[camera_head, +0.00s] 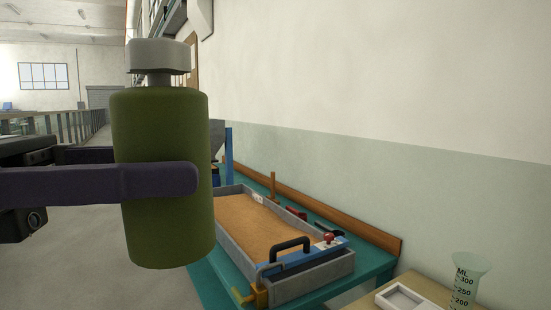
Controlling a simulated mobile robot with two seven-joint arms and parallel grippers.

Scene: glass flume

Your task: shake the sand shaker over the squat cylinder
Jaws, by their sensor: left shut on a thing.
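The sand shaker, a dark green cylinder with a grey cap (160,225), fills the left-centre of the head view, close to the camera. It is held about upright, with its cap on top. My left gripper (170,180) comes in from the left and is shut on the shaker. One dark purple finger crosses the front of the green body; the other is mostly hidden behind it. I see no squat cylinder in this view. My right gripper is not in view.
A grey tray of sand (232,265) stands on a teal table (375,265) along the wall. A blue bar with a black handle (290,250) lies across its near end. A graduated beaker (466,278) and a white dish (405,299) stand at the lower right.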

